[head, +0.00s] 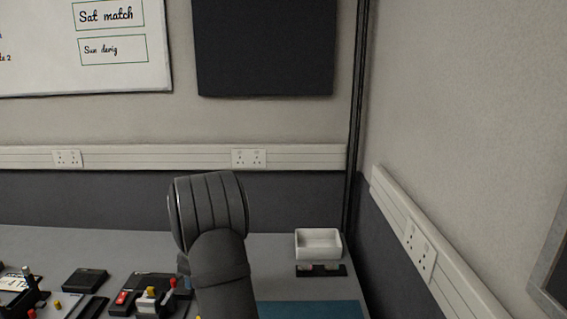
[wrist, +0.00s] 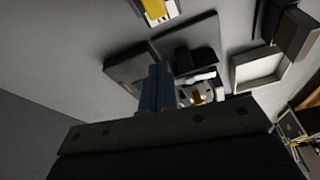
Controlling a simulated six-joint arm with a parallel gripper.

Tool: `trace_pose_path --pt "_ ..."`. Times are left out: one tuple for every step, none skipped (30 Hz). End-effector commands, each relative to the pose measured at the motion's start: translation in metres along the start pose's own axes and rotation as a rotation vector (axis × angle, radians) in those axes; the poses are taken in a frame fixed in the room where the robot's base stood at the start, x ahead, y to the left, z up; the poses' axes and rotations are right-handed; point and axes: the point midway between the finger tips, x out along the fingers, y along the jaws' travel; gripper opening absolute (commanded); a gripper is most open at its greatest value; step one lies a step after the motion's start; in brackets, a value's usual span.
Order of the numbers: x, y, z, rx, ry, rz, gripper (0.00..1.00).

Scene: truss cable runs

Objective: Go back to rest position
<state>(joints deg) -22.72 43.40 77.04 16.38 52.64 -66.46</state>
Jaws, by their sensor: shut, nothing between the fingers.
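My gripper (wrist: 160,72) shows in the wrist view as two blue-grey fingers side by side. They are shut with nothing between them. Behind the fingertips are a dark flat box (wrist: 128,68) and a small white and orange part (wrist: 199,95), and I cannot tell the gap to them. In the head view my dark grey arm rises over the bench, and its gripper end is not visible there.
Dark boxes (head: 85,280) and small coloured parts crowd the left. Walls close the back and right.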

Motion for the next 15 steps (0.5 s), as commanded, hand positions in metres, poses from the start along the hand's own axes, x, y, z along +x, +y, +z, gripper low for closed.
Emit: trace_pose_path --pt "0.0 0.003 0.0 -0.027 0.003 -0.011 0.0" --pt "-0.001 0.004 0.0 -0.048 0.006 -0.017 0.0" --pt "-0.001 0.005 0.0 -0.074 0.008 -0.027 0.0" --pt "-0.001 0.007 0.0 -0.094 0.01 -0.034 0.0" --pt "-0.002 0.008 0.0 -0.114 0.013 -0.041 0.0" --pt "-0.002 0.009 0.001 -0.14 0.017 -0.051 0.0" --pt "-0.002 0.011 0.001 -0.159 0.02 -0.057 0.0" --pt "-0.003 0.012 0.001 -0.179 0.024 -0.064 0.0" --pt "-0.003 0.013 0.001 -0.207 0.029 -0.073 0.0" --pt "-0.004 0.015 0.0 -0.228 0.033 -0.079 0.0" --pt "-0.004 0.016 0.0 -0.249 0.036 -0.085 0.0" --pt "-0.004 0.017 0.001 -0.276 0.042 -0.095 0.0" --pt "-0.005 0.018 0.0 -0.296 0.047 -0.101 0.0" --pt "-0.005 0.019 0.0 -0.315 0.052 -0.107 0.0" --pt "-0.006 0.021 0.001 -0.343 0.059 -0.115 0.0"
